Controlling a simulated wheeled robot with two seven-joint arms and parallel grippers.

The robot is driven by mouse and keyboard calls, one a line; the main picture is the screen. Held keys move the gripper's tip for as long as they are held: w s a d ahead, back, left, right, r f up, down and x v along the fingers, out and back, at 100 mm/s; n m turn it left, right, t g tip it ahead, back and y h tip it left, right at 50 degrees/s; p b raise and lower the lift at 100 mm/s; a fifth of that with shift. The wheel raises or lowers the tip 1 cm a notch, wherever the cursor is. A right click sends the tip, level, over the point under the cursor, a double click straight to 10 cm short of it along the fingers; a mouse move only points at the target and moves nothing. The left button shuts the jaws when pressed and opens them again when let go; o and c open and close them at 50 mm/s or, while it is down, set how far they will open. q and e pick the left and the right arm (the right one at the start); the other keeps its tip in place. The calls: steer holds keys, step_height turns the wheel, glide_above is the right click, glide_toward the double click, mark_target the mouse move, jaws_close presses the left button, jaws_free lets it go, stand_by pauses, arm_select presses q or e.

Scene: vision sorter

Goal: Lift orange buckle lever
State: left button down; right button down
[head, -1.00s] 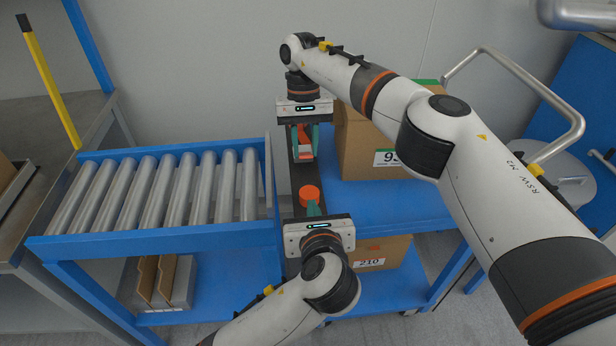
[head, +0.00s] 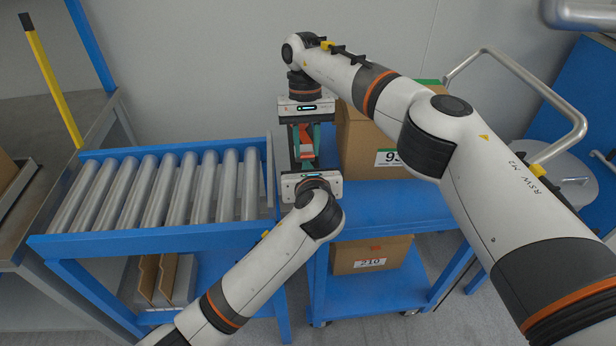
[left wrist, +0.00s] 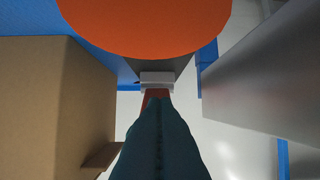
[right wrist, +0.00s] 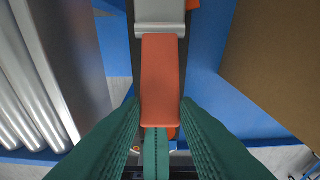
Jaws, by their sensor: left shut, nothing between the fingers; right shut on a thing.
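The orange buckle lever (head: 306,154) is on a dark strap between the roller conveyor and the blue cart. In the right wrist view the lever (right wrist: 160,75) runs down from a grey metal buckle (right wrist: 160,28). My right gripper (right wrist: 162,108) is shut on the lever's lower end, one finger on each side. My left gripper (left wrist: 155,98) is shut and empty, its teal finger tips near a small grey clip (left wrist: 157,79). A teal finger also shows below the lever in the right wrist view. Whether it touches the lever is hidden.
A round orange knob (left wrist: 145,22) is close above the left fingers. The roller conveyor (head: 150,190) lies left. A cardboard box (head: 372,140) stands close on the right on the blue cart (head: 400,205). A second box (head: 365,258) is on the lower shelf.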

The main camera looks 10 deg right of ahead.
arm_select(q)
steer(key=shift+w+r, duration=0.4)
steer(key=shift+r, duration=0.45)
steer(key=shift+w, duration=0.1)
arm_select(e)
steer(key=c, duration=1.1)
jaws_free()
arm_select(q)
steer(key=shift+f, duration=0.2)
